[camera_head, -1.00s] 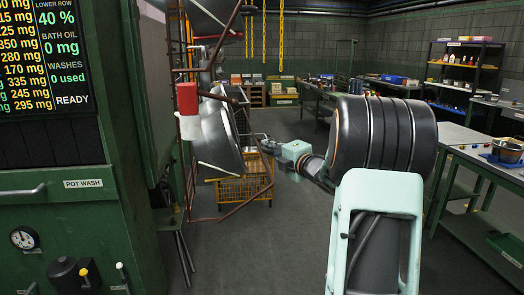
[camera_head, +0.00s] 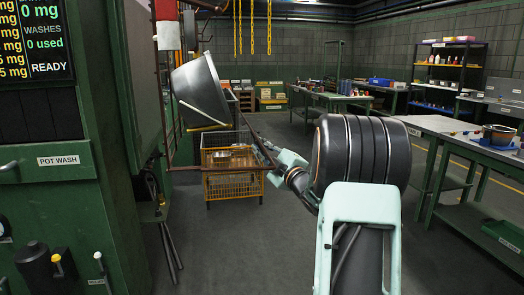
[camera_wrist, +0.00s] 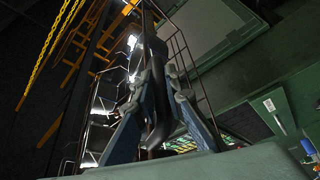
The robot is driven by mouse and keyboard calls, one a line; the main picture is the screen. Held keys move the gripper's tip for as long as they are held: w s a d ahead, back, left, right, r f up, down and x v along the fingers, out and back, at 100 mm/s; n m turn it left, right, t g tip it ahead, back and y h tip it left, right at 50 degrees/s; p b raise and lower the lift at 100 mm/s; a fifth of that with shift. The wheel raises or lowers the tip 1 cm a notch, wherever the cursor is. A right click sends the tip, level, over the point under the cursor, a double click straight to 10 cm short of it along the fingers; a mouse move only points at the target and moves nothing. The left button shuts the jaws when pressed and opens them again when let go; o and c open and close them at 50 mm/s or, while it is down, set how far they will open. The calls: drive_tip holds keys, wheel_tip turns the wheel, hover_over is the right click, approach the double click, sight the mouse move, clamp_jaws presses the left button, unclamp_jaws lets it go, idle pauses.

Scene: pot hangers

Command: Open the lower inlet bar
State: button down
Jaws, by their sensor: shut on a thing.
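The lower inlet bar appears to be the thin dark rust-brown bar (camera_head: 249,125) that slopes down to my gripper (camera_head: 266,149) from the upper left. In the wrist view, my gripper (camera_wrist: 160,115) has its two blue-grey fingers closed on a dark bar (camera_wrist: 158,85) between them. The fingertips are small in the head view, and my arm partly hides the grip. The bar's far end and its hinge are hard to make out there.
A yellow wire trolley (camera_head: 235,187) stands behind the bar. The green pot wash machine (camera_head: 60,200) is at left, workbenches (camera_head: 480,150) at right. The middle floor is clear.

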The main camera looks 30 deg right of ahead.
drive_tip(key=shift+a+f+m+b, duration=0.1)
drive_tip(key=shift+f+m+b, duration=0.25)
drive_tip(key=shift+f, duration=0.1)
drive_tip(key=c, duration=2)
unclamp_jaws()
drive_tip(key=shift+o, duration=0.2)
drive_tip(key=v, duration=1.2)
drive_tip(key=shift+a, duration=0.15)
drive_tip(key=shift+w, duration=0.1)
